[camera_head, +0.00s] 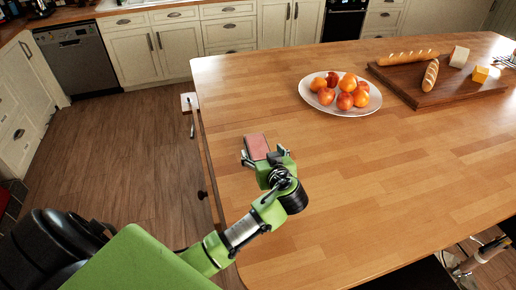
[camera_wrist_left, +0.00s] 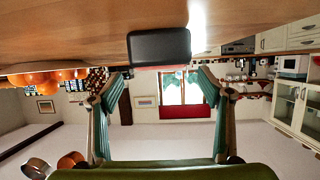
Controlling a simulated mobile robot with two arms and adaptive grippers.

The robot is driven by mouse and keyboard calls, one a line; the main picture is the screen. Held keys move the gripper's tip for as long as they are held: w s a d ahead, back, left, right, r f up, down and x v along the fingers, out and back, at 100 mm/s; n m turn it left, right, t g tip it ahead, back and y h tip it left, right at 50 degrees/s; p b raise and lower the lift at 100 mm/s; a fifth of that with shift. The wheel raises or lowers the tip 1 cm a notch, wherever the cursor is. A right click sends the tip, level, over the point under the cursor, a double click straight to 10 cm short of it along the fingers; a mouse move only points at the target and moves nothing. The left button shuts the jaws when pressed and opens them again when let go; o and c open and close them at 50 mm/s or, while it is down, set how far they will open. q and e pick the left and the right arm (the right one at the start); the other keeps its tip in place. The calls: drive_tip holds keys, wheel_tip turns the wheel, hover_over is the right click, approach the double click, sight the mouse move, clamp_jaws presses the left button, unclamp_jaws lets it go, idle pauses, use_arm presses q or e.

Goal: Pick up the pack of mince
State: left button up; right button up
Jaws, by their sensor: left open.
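The pack of mince (camera_head: 256,146) is a small pinkish-red block lying on the wooden island top, near its left edge. In the left wrist view, which is upside down, it shows as a dark tray (camera_wrist_left: 160,47) on the wood. My left gripper (camera_head: 265,156) is open and empty, right at the near end of the pack. In the wrist view its two fingertips (camera_wrist_left: 163,82) are spread wider than the pack, which sits just past them. I cannot tell whether either finger touches it.
A white plate (camera_head: 307,96) of peaches stands farther back on the island (camera_head: 420,160). A dark board (camera_head: 425,97) with bread and cheese lies at the back right. The wood around the pack is clear. The island's left edge is close to the pack.

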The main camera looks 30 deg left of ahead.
sight(258, 146)
use_arm(q)
drive_tip(key=x, duration=0.1)
drive_tip(key=p+x, duration=0.1)
drive_tip(key=x, duration=0.1)
drive_tip(key=shift+w+a+r, duration=0.15)
drive_tip(key=shift+a+r, duration=0.1)
drive_tip(key=shift+a, duration=0.1)
drive_tip(key=shift+w+a+f+p, duration=0.25)
drive_tip(key=shift+a+p, duration=0.05)
drive_tip(key=shift+d, duration=0.1)
use_arm(e)
drive_tip(key=shift+w+a+r, duration=0.15)
drive_tip(key=shift+a+r, duration=0.05)
drive_tip(key=shift+r, duration=0.35)
drive_tip(key=shift+w+a+r, duration=0.1)
drive_tip(key=shift+a+r, duration=0.1)
drive_tip(key=shift+r, duration=0.35)
use_arm(q)
drive_tip(key=c, duration=1.5)
use_arm(e)
drive_tip(key=shift+s+d, duration=0.15)
drive_tip(key=shift+d, duration=0.15)
use_arm(q)
drive_tip(key=shift+r, duration=0.2)
use_arm(e)
drive_tip(key=shift+f, duration=0.2)
